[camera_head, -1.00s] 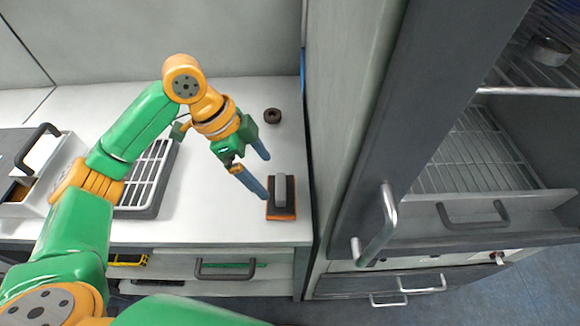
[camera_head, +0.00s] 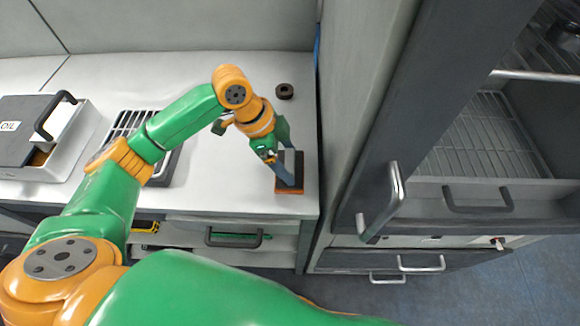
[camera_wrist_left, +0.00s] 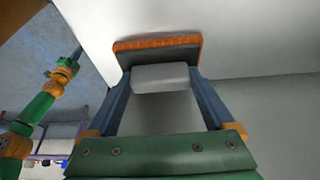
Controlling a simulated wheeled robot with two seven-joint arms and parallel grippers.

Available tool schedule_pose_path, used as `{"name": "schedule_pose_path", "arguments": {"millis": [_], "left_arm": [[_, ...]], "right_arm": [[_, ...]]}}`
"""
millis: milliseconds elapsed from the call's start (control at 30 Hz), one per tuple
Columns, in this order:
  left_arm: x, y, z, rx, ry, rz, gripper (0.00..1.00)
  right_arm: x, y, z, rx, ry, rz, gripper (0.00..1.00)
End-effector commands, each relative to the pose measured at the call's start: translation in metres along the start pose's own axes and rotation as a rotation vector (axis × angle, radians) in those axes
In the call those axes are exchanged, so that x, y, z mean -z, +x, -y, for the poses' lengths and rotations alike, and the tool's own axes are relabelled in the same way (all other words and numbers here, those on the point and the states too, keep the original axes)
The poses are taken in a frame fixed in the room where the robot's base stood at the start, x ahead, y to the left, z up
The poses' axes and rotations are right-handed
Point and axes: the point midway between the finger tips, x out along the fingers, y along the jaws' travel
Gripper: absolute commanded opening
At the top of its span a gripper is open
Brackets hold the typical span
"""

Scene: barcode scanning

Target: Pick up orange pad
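The orange pad (camera_head: 290,192) lies on the white counter near its front right corner. It has a dark top and a grey block-shaped handle. In the left wrist view the pad's orange edge (camera_wrist_left: 155,42) and the grey handle (camera_wrist_left: 160,78) show ahead. My left gripper (camera_head: 289,178) is down at the pad, its blue fingers on either side of the handle. In the left wrist view the left gripper (camera_wrist_left: 161,85) looks open around the handle; any contact is unclear. My right gripper (camera_wrist_left: 75,56) shows small at the left of that view, its fingers too small to judge.
A dark ring-shaped object (camera_head: 284,91) lies behind the pad. A tall grey cabinet wall (camera_head: 350,110) stands close on the right. A slatted rack (camera_head: 128,122) and a box with a black handle (camera_head: 60,150) are on the left. Bare counter lies between rack and pad.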

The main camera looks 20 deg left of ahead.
Motion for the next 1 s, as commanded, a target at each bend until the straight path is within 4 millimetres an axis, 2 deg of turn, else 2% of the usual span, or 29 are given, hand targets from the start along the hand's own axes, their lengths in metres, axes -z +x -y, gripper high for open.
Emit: {"name": "schedule_pose_path", "arguments": {"millis": [233, 367, 467, 567, 700, 800, 1000], "left_arm": [[0.001, -0.002, 0.0, 0.001, 0.0, -0.001, 0.28], [0.005, -0.012, 0.001, 0.003, 0.0, -0.002, 0.28], [0.013, -0.03, 0.001, 0.005, 0.003, -0.002, 0.28], [0.008, -0.054, 0.015, 0.007, -0.002, -0.003, 0.28], [0.002, -0.102, 0.039, 0.006, -0.004, -0.006, 0.28], [-0.015, -0.123, 0.062, 0.003, -0.007, -0.005, 0.28], [-0.033, -0.151, 0.09, 0.001, -0.002, -0.003, 0.28]], "right_arm": [[0.001, 0.0, 0.0, 0.0, 0.0, -0.001, 0.0], [0.001, -0.001, 0.0, 0.0, 0.0, -0.002, 0.0], [0.001, -0.001, 0.0, 0.0, 0.0, -0.002, 0.0], [0.001, 0.004, 0.0, 0.0, 0.0, -0.002, 0.0], [0.001, 0.007, 0.0, 0.0, 0.0, -0.002, 0.0], [0.001, 0.01, 0.001, 0.001, 0.001, -0.003, 0.0], [0.001, 0.005, 0.001, 0.001, 0.001, -0.003, 0.0]]}}
